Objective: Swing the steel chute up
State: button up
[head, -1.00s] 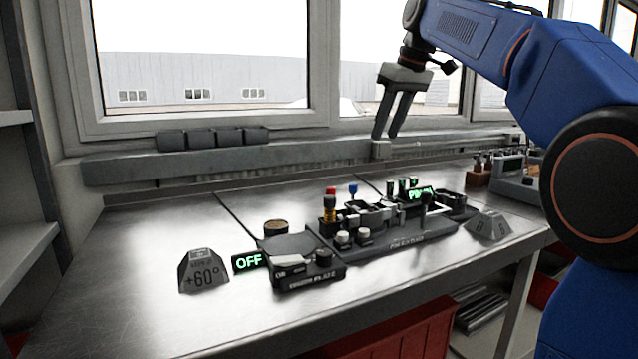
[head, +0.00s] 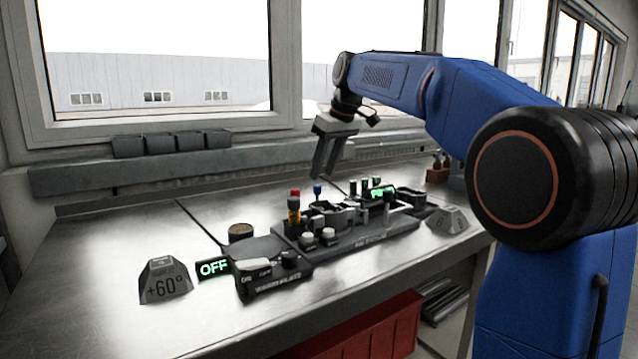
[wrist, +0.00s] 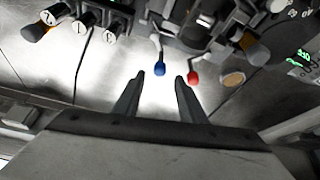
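A dark fixture (head: 375,240) stands on the steel bench, with a red knob (head: 295,192) and a blue knob (head: 317,189) on upright stems. A pale metal bar (head: 398,209) lies at its right part. I cannot tell for sure which part is the steel chute. My gripper (head: 324,176) points down above the back of the fixture, open and empty, with a gap between its fingers. In the wrist view, the blue knob (wrist: 159,68) shows just beyond the open fingertips, and the red knob (wrist: 193,76) is beyond the right finger; nothing is gripped.
A plate unit (head: 275,275) with a lit OFF sign (head: 213,267) stands at front left, beside a +60° block (head: 165,281). Another grey block (head: 447,220) is at the right. A grey rail (head: 90,178) runs along the window.

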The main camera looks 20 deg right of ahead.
aim_at(319, 186)
jog(key=shift+x, duration=2.55)
jog(key=shift+c, duration=0.2)
grip_shut()
